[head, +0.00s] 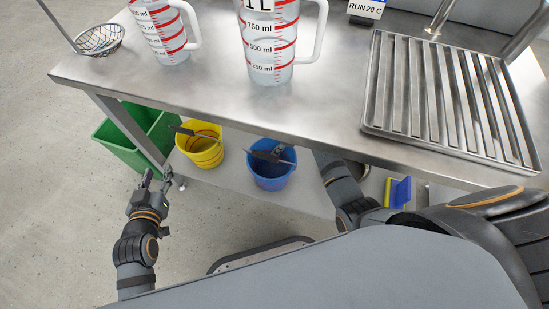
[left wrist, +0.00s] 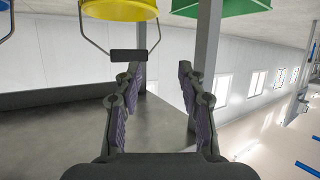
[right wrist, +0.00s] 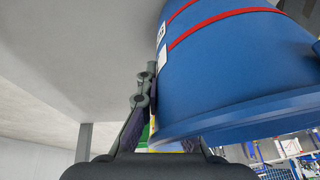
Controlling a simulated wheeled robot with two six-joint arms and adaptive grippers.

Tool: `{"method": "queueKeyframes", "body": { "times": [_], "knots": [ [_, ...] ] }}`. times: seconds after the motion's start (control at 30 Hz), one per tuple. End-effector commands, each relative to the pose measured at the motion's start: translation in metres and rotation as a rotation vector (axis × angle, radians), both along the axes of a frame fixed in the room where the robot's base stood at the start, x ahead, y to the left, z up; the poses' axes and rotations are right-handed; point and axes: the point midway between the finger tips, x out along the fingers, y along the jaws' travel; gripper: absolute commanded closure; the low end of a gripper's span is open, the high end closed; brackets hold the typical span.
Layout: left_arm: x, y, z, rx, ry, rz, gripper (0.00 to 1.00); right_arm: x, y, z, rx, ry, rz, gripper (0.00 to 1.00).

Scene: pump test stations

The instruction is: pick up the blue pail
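The blue pail (head: 272,178) stands upright on the shelf under the steel bench, a dark handle grip (head: 262,156) showing across its mouth. My right arm reaches under the bench edge to the pail's right side. In the right wrist view the blue pail (right wrist: 235,70), with red bands, fills the right half, close to my right gripper (right wrist: 160,115). One finger shows beside the pail wall; the other is mostly hidden behind the rim, so its grip is unclear. My left gripper (head: 157,180) is open and empty, left of the yellow pail. Its spread fingers show in the left wrist view (left wrist: 158,90).
The yellow pail (head: 203,153) stands left of the blue one, with the green bin (head: 120,145) beyond it. The bench (head: 210,100) overhangs the shelf and carries measuring jugs (head: 268,60) and a ribbed drain tray (head: 372,90). A blue and yellow brush (head: 398,192) lies right of my right arm.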

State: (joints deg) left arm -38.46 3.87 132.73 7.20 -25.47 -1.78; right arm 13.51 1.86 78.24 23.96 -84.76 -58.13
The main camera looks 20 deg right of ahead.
Motion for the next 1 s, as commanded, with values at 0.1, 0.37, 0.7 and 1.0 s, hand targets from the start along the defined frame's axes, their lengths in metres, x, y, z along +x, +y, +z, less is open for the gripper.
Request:
{"method": "queueKeyframes", "body": {
  "times": [0.1,0.37,0.7,1.0],
  "knots": [
    [-0.001,0.0,-0.001,-0.001,0.008,-0.001,0.6,0.0,0.0,0.002,0.0,0.0,0.0,1.0],
    [-0.029,-0.003,-0.044,-0.009,0.2,-0.01,0.6,0.0,0.0,0.012,-0.001,-0.001,0.0,1.0],
    [-0.11,-0.01,-0.113,-0.02,0.618,-0.042,0.6,0.001,0.0,0.043,0.0,-0.002,0.0,1.0],
    [-0.142,-0.006,-0.111,0.007,0.834,-0.054,0.6,0.001,0.0,0.091,0.0,-0.002,0.0,1.0]
  ]
}}
